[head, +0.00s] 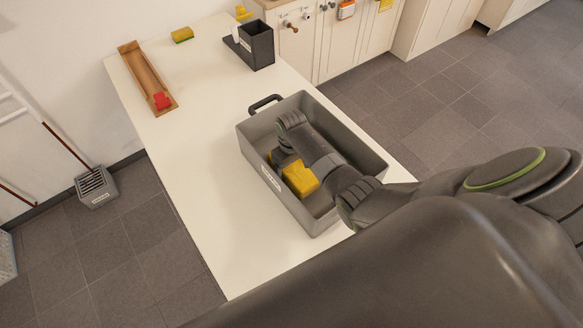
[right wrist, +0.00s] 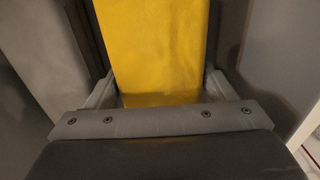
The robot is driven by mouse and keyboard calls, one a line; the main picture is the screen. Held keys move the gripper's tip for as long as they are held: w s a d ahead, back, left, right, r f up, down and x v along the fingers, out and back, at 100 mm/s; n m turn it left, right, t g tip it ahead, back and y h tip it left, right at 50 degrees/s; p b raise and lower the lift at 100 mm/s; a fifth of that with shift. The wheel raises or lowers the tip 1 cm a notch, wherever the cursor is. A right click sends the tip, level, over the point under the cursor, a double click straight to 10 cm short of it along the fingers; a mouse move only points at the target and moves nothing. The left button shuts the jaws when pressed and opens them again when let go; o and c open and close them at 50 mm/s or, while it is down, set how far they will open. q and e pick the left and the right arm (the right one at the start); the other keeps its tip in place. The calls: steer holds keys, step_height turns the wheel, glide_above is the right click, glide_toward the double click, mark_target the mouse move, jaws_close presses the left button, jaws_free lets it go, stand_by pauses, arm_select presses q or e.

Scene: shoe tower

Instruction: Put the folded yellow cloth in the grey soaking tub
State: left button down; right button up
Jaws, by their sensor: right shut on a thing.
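The grey soaking tub (head: 350,147) stands on the white table, with a dark handle at its far left end and a pale label on its long side. My right arm reaches over its right rim, and my right gripper (head: 284,160) is down inside the tub. It is shut on the folded yellow cloth (head: 300,179), which is within the tub walls. The cloth fills the space between the fingers in the right wrist view (right wrist: 155,45). Whether the cloth touches the tub floor is hidden. My left gripper is not in the head view.
A wooden tray (head: 146,75) with a red item (head: 162,100) lies at the table's far left. A yellow-green sponge (head: 182,35) and a dark caddy (head: 257,45) stand at the back. The table left of the tub is clear.

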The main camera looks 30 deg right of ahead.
steer(key=shift+f, duration=0.9)
steer(key=shift+f, duration=0.15)
steer(key=o, duration=1.1)
steer(key=shift+c, duration=0.2)
steer(key=shift+r, duration=0.3)
step_height(320, 180, up, 12)
steer(key=shift+f, duration=0.1)
steer(key=shift+f, duration=0.1)
